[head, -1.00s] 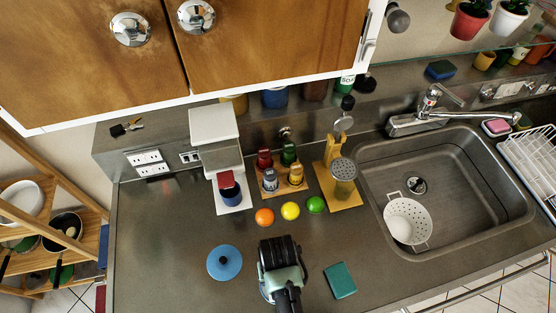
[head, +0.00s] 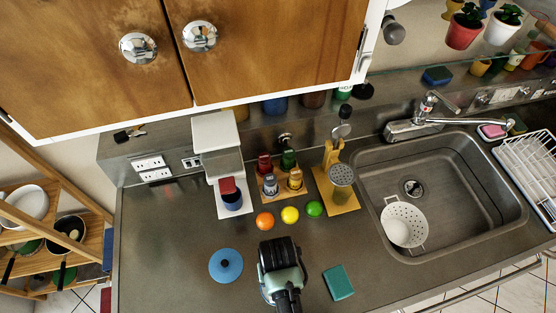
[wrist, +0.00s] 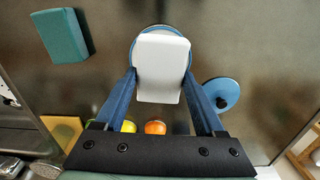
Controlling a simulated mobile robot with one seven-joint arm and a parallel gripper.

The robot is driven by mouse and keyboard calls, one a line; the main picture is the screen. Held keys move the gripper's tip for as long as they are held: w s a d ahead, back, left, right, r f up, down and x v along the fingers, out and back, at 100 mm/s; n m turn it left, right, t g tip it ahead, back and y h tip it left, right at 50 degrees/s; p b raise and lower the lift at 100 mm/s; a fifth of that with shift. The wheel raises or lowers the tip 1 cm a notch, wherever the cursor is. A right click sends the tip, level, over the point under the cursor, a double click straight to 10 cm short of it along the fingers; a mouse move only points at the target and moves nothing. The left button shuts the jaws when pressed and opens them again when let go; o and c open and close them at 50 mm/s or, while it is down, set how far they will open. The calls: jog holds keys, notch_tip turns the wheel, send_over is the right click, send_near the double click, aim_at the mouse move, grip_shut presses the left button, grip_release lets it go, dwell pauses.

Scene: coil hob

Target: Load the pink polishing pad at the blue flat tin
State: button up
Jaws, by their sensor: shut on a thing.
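My gripper (wrist: 160,88) is shut on a pale grey-white block (wrist: 162,62) with rounded corners, held between its blue fingers. No pink shows on this block, so I cannot tell whether it is the polishing pad. Directly behind the block in the wrist view is a round blue thing, likely the blue flat tin (wrist: 136,46), with only its rim showing. I cannot tell whether block and tin touch. In the head view my gripper (head: 281,262) hides the block and most of the tin. A pink pad-like item (head: 492,131) lies behind the sink.
A blue lid with a dark knob (head: 226,266) lies left of my gripper, and a teal block (head: 338,283) lies right. Orange (head: 265,221), yellow (head: 290,215) and green (head: 314,208) balls lie behind. The sink (head: 455,205) with a white colander (head: 404,224) is at right.

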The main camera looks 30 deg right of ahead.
jog(key=shift+r+p, duration=1.4)
jog(key=shift+r, duration=0.8)
jog(key=shift+w+a+f+b, duration=0.1)
jog(key=shift+w+f+b, duration=0.1)
jog(key=shift+b, duration=0.15)
jog(key=w+a+f+n+b, duration=0.1)
jog(key=w+a+b, duration=0.1)
jog(key=b, duration=0.3)
jog(key=w+a+f+n+b, duration=0.1)
jog(key=w+a+f+b, duration=0.1)
jog(key=a+b, duration=0.1)
jog(key=w+a+f+n+b, duration=0.1)
jog(key=w+a+f+b, duration=0.1)
jog(key=b, duration=0.4)
jog(key=shift+w+a+f+b, duration=0.2)
jog(key=shift+w+a+b, duration=0.15)
jog(key=shift+w, duration=0.1)
jog(key=shift+w+a+f+n+b, duration=0.1)
jog(key=shift+w+a+n+b, duration=0.15)
jog(key=shift+a+b, duration=0.25)
jog(key=shift+w+a+f+n+b, duration=0.15)
jog(key=shift+a+n+b, duration=0.15)
jog(key=shift+b, duration=0.3)
jog(key=shift+a+r, duration=0.1)
jog(key=shift+r, duration=0.1)
